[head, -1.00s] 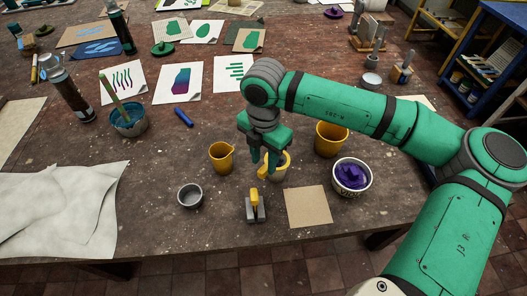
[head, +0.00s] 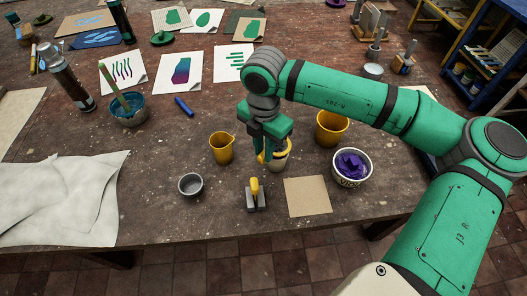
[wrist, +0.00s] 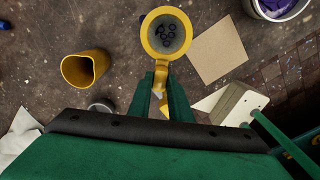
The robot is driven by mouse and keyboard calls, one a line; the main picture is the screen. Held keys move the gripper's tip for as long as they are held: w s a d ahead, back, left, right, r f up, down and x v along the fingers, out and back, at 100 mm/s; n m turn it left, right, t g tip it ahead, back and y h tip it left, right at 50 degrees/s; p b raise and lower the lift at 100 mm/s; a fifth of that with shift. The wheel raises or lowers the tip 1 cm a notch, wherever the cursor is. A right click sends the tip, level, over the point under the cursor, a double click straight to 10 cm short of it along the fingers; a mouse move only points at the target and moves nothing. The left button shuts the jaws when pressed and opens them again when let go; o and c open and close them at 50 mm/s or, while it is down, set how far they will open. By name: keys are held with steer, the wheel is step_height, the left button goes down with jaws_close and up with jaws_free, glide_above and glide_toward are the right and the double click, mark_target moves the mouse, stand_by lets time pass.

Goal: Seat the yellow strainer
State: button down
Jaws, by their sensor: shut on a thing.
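The yellow strainer (wrist: 147,33) shows in the wrist view as a round yellow rim around a grey mesh with several dark rings or bits in it. Its handle runs back between the fingers of my gripper (wrist: 162,98), which is shut on it. In the head view my gripper (head: 266,158) points down, and the yellow strainer (head: 261,151) is partly hidden by the fingers.
A yellow jug (head: 221,149) stands left, a larger yellow pot (head: 332,128) right. A tub of purple stuff (head: 351,168), brown card (head: 307,197), yellow-handled tool (head: 255,194) and grey cup (head: 190,185) are nearby. Bare tabletop lies left of the jug.

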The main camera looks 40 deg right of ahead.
steer(key=shift+w+r, duration=0.1)
steer(key=shift+r, duration=2.3)
